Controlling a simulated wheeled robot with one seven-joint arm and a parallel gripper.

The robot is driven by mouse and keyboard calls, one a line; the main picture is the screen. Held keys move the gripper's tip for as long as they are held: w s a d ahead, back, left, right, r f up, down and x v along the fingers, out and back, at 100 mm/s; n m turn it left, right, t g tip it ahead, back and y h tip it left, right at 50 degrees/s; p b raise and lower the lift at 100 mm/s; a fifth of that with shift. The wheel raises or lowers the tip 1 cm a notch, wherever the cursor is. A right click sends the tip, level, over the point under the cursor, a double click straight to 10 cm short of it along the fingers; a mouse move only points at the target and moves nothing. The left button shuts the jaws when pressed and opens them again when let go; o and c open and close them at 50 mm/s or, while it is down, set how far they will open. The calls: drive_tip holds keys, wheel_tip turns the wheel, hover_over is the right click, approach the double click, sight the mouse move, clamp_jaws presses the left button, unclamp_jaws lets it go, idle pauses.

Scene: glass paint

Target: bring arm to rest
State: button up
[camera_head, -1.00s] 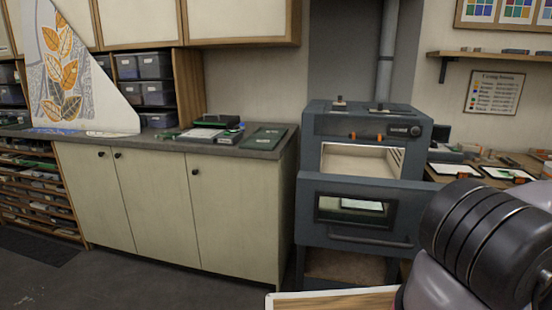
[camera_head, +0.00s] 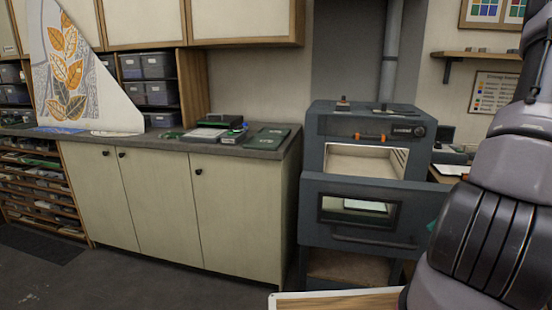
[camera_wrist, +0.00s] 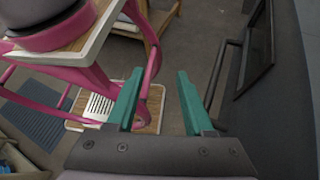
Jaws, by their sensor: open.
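My gripper (camera_wrist: 160,85) shows in the wrist view with its two teal fingers apart. In the head view my arm rises along the right edge, and the fingers are hidden apart from perhaps a bit of teal beside the kiln. The blue-grey kiln (camera_head: 322,242) stands left of my arm, with its front door lowered and the pale chamber showing. In the wrist view a dark panel with a bar handle (camera_wrist: 222,75), probably the kiln door, is close to the right of my gripper.
A cabinet (camera_head: 235,210) with a dark worktop (camera_head: 230,151) stands left of the kiln, bearing boxes and a green mat (camera_head: 268,138). A side bench with a white sheet (camera_head: 450,169) is behind my arm. Grey floor (camera_head: 130,285) is open at front left.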

drive_tip(key=w+a+r+n+t+h, duration=0.1)
drive_tip(key=w+a+r+n+h, duration=0.1)
drive_tip(key=a+r+n+h, duration=0.45)
drive_tip(key=w+a+r+n+t+h, duration=0.1)
drive_tip(key=w+a+r+n+h, duration=0.15)
drive_tip(key=r, duration=0.75)
drive_tip(key=s+a+r+n+t, duration=0.2)
drive_tip(key=a+r+t, duration=0.1)
drive_tip(key=r, duration=0.4)
drive_tip(key=s+a+r+n+t+h, duration=0.1)
drive_tip(key=s+a+r+n+t, duration=0.1)
drive_tip(key=a+r+t, duration=0.2)
wheel_tip(320, 180, up, 3)
drive_tip(key=shift+s+a+f+n, duration=0.2)
drive_tip(key=shift+a+n, duration=0.2)
drive_tip(key=shift+a, duration=0.85)
